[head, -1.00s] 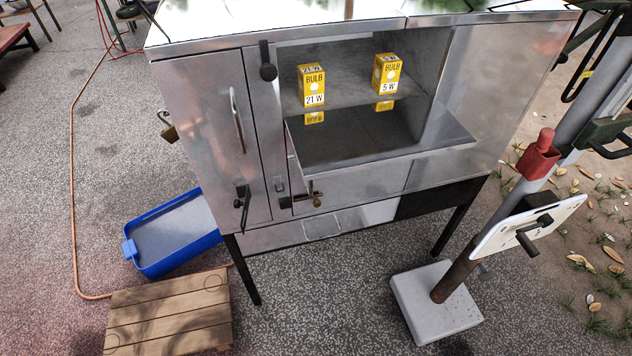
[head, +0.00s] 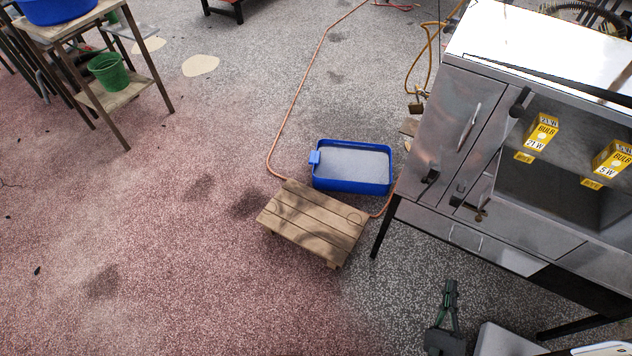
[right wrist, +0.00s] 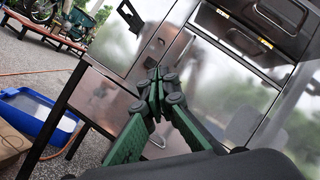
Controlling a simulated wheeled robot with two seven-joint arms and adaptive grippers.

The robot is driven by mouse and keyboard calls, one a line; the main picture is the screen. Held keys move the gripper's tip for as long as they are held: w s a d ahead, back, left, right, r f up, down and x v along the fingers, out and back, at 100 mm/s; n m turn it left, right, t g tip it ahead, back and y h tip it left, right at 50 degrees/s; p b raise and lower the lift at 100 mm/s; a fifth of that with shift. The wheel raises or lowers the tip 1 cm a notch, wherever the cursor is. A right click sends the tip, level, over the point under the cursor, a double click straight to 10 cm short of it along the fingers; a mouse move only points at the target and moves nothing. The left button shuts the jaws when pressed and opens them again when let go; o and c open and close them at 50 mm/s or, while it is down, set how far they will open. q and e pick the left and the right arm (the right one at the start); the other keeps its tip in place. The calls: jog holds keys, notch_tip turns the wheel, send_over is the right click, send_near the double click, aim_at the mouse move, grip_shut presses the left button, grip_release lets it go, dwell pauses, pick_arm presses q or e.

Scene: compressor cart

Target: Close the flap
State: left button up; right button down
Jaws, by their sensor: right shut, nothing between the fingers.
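The metal cabinet (head: 440,130) stands at the right of the head view. Its flap (head: 545,198) is folded down and open, a dark grey sheet in front of the compartment. Part of the flap is cut off by the right picture edge. My right gripper (head: 450,287) is low in front of the cabinet, below and left of the flap, and looks apart from it. In the right wrist view its green fingers (right wrist: 157,82) are shut together and empty, in front of the metal front. My left gripper is not in view.
Two yellow bulb boxes (head: 541,133) (head: 612,160) stand in the compartment. A blue tray (head: 352,186) and a wooden slatted platform (head: 312,222) are on the floor left of the cabinet. A white block (head: 497,341) is beside my right gripper.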

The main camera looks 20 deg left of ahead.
jog(key=d+r+m+t+h+p, duration=0.2)
jog(key=d+r+m+h, duration=0.2)
jog(key=r+m, duration=0.3)
jog(key=d+r+m+t+h+p, duration=0.2)
jog(key=d+r+m+h, duration=0.2)
jog(key=r+m, duration=0.3)
send_near(544, 220)
jog(key=w+d+r, duration=0.2)
jog(key=w+r, duration=0.1)
jog(key=w, duration=0.2)
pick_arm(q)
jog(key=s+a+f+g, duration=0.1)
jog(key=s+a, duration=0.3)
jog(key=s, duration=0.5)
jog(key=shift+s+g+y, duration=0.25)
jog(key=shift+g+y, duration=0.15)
pick_arm(e)
jog(key=shift+w+a+r+h, duration=0.25)
jog(key=shift+w+r+h, duration=0.05)
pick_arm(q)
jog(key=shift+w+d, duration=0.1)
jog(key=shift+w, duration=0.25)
